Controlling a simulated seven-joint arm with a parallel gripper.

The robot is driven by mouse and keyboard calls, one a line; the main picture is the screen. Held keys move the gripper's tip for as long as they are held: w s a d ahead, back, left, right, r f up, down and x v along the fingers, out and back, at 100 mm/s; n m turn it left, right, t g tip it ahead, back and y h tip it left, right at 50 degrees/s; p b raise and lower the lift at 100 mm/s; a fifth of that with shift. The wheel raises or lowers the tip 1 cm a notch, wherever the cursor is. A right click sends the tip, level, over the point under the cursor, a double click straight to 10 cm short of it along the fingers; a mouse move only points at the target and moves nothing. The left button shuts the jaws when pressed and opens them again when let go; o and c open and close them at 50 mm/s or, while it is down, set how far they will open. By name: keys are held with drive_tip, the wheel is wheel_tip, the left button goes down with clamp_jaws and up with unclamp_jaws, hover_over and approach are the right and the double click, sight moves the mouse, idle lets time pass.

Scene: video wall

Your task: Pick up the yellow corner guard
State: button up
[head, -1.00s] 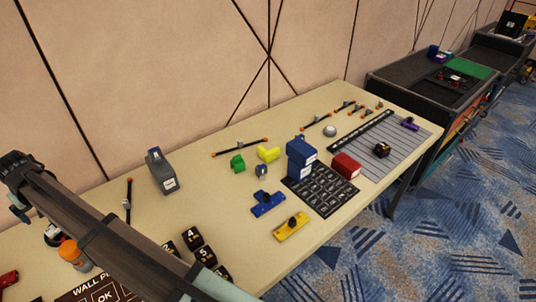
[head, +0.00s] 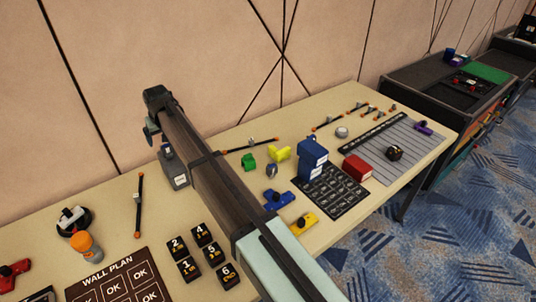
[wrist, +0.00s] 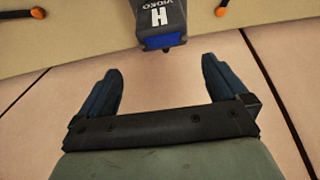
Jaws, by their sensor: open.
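The yellow corner guard (head: 280,153) is a small bright yellow angled block on the beige table, in the head view. It lies just right of a green block (head: 248,163) and left of the blue boxes (head: 311,155). My gripper (wrist: 161,70) shows in the wrist view with its two dark blue fingers wide apart and nothing between them. A grey device marked H (wrist: 161,18) is beyond the fingertips there. The corner guard is not in the wrist view.
A yellow bar with a black knob (head: 303,223) and a blue bracket (head: 279,201) lie in front of the guard. An orange-tipped rod (head: 250,145) lies behind it. The grey device (head: 173,167) stands near the wall, and numbered black blocks (head: 212,253) are at the front.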

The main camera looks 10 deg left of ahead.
drive_tip(key=w+d+m+h, duration=0.1)
drive_tip(key=w+d+m, duration=0.1)
drive_tip(key=w+d, duration=0.65)
drive_tip(key=w+d+m, duration=0.2)
drive_tip(key=w+d, duration=0.2)
drive_tip(key=d, duration=0.9)
drive_tip(key=w+d+m+h, duration=0.1)
drive_tip(key=w+d, duration=0.6)
drive_tip(key=d, duration=0.4)
drive_tip(key=m+g+h, duration=0.1)
drive_tip(key=m+g, duration=0.2)
drive_tip(key=m, duration=1)
hover_over(277, 150)
drive_tip(key=w, duration=0.2)
drive_tip(key=f, duration=0.1)
wheel_tip(277, 150, down, 9)
drive_tip(key=shift+s+r, duration=0.15)
drive_tip(key=shift+r, duration=0.05)
drive_tip(key=shift+s+a+f, duration=0.1)
drive_tip(key=shift+f, duration=1.2)
drive_tip(key=shift+s+f, duration=0.1)
drive_tip(key=shift+f, duration=1.2)
drive_tip(key=shift+c, duration=0.3)
drive_tip(key=c, duration=0.9)
